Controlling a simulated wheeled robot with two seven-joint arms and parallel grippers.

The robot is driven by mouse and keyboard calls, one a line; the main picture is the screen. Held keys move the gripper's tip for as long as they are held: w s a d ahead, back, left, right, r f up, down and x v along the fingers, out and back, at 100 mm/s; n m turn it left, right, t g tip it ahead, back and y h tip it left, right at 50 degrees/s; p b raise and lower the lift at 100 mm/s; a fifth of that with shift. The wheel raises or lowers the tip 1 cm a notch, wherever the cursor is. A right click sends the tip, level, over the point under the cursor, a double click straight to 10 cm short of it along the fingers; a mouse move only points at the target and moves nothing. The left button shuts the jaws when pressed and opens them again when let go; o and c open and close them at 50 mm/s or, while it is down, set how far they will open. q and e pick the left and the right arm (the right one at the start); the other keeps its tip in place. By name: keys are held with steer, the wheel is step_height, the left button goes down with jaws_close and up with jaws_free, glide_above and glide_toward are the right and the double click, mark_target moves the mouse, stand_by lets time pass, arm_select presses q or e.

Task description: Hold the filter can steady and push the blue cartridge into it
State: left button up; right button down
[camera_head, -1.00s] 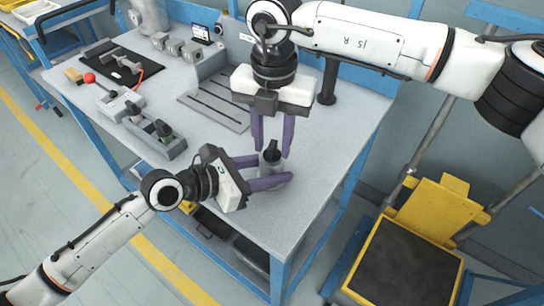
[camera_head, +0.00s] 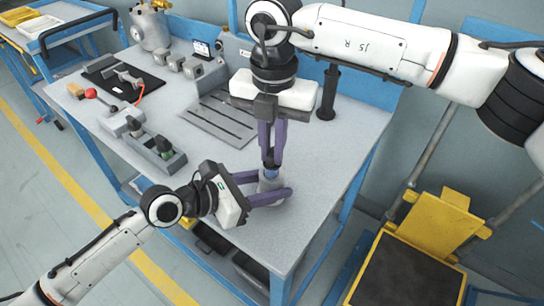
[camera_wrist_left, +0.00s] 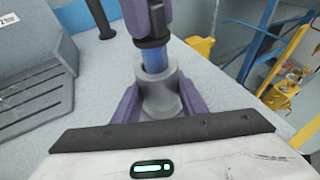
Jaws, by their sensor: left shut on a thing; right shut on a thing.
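The grey filter can (camera_head: 268,184) stands upright on the bench near its front right corner. It also shows in the left wrist view (camera_wrist_left: 160,92). My left gripper (camera_head: 266,187) is shut on the can, one purple finger on each side. The blue cartridge (camera_head: 271,172) has a black top and stands upright at the can's mouth; in the left wrist view (camera_wrist_left: 154,60) its blue body shows above the rim, its lower end hidden inside. My right gripper (camera_head: 271,158) points down from above and is shut on the cartridge's black top.
A slotted grey plate (camera_head: 220,118) lies behind the can. A black post (camera_head: 328,92) stands at the back right. A grey fixture (camera_head: 155,150) sits to the left. The bench top right of the can is clear.

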step_height(320, 180, up, 25)
glide_above(272, 167)
steer(key=w, duration=0.2)
steer(key=f, duration=1.6)
steer(key=shift+s+a, duration=0.1)
steer(key=shift+s, duration=0.15)
steer(key=shift+f, duration=2.9)
steer(key=shift+f, duration=3.15)
steer(key=c, duration=1.7)
jaws_free()
